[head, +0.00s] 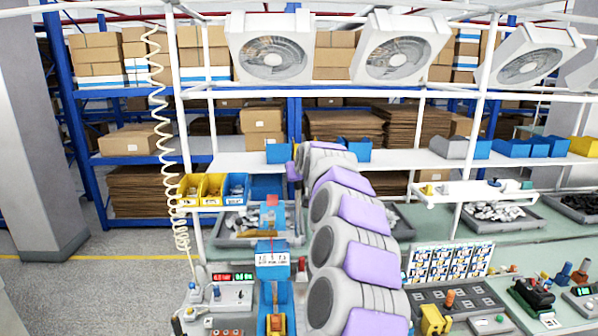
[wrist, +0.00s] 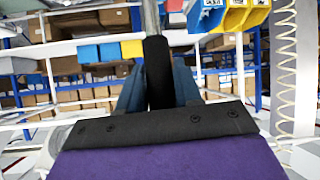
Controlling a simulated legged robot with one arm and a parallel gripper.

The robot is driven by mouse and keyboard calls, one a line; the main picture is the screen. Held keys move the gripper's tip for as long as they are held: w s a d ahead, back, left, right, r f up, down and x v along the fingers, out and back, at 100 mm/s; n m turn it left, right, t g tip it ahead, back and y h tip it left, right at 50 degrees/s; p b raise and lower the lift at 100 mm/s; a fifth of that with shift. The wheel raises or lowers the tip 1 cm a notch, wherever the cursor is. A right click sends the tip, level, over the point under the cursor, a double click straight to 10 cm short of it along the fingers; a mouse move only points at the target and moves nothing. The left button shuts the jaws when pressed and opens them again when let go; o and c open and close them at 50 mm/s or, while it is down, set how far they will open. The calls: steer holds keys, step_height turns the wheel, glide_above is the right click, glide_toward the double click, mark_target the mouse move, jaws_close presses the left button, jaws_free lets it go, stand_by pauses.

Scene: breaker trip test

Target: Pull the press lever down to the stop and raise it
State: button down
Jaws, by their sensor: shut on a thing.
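The press lever has a black grip (wrist: 159,72) on a grey metal rod, seen in the wrist view. My gripper (wrist: 158,88) has a dark blue finger on each side of the grip and is shut on it. In the head view a blue press (head: 272,262) with a white label stands on the bench, just left of my grey and purple arm. My arm reaches forward past the press, and its far end is at about the height of the shelf. The lever cannot be made out in the head view.
Yellow and blue bins (head: 211,187) stand left of the press, near a coiled cream hose (head: 160,120) and a white frame post. A control box (head: 222,296) sits at the press's lower left. A component board (head: 447,262) and tools crowd the bench at right.

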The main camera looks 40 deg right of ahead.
steer(key=shift+w+d+r+p, duration=0.2)
steer(key=shift+w+p, duration=0.1)
steer(key=c, duration=0.8)
jaws_free()
steer(key=shift+f, duration=0.1)
steer(key=shift+c, duration=0.2)
steer(key=b+v, duration=0.3)
steer(key=v, duration=1.4)
steer(key=shift+b, duration=0.3)
